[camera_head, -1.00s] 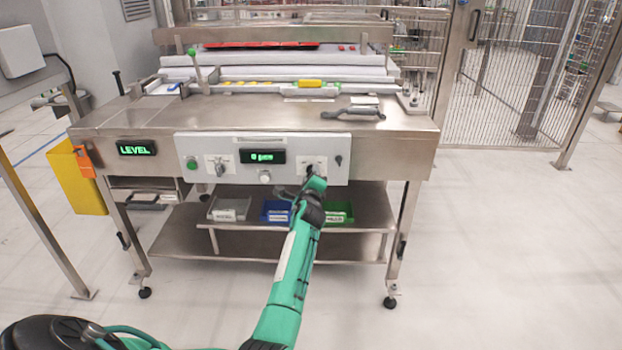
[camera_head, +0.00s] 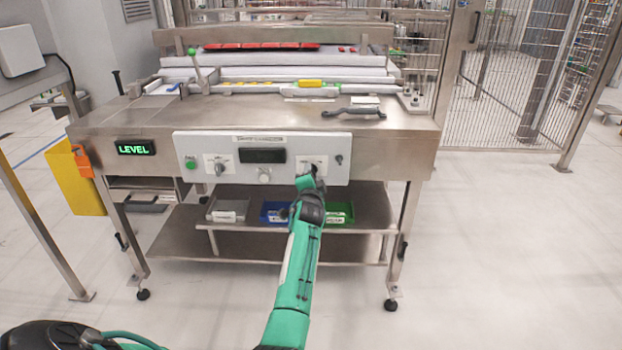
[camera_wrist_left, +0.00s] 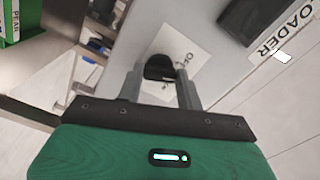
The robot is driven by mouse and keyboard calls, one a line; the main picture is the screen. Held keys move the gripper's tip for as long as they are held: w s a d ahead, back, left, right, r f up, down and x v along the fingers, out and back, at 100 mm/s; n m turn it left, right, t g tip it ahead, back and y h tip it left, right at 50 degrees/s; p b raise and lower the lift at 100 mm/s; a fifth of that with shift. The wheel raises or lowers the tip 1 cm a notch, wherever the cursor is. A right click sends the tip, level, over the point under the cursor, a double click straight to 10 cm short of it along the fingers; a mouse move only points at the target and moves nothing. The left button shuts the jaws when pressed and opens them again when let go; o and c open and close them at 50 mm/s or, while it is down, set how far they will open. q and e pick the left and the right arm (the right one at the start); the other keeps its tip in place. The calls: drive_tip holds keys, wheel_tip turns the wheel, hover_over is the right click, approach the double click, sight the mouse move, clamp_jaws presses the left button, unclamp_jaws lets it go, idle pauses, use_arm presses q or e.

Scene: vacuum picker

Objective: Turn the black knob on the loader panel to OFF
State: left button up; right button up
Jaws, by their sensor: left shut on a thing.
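The black knob (camera_wrist_left: 160,68) sits on a white label plate (camera_wrist_left: 185,60) in the left wrist view, between my two fingers. My left gripper (camera_wrist_left: 160,88) is shut on it. In the head view my left gripper (camera_head: 309,176) is at the right part of the grey loader panel (camera_head: 230,172) and hides the knob there. The label's lettering is only partly readable, so the knob's exact position is unclear. The panel display (camera_head: 263,156) is dark. My right gripper is not in view.
A green button (camera_head: 190,163), a second switch (camera_head: 219,168) and a small round knob (camera_head: 264,176) are on the same panel. A lit LEVEL sign (camera_head: 136,148) is to the left. Blue (camera_head: 274,212) and green (camera_head: 340,214) bins stand on the shelf below.

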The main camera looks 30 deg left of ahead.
use_arm(q)
drive_tip(key=shift+f+n, duration=0.1)
drive_tip(key=shift+n, duration=2.1)
drive_tip(key=o, duration=1)
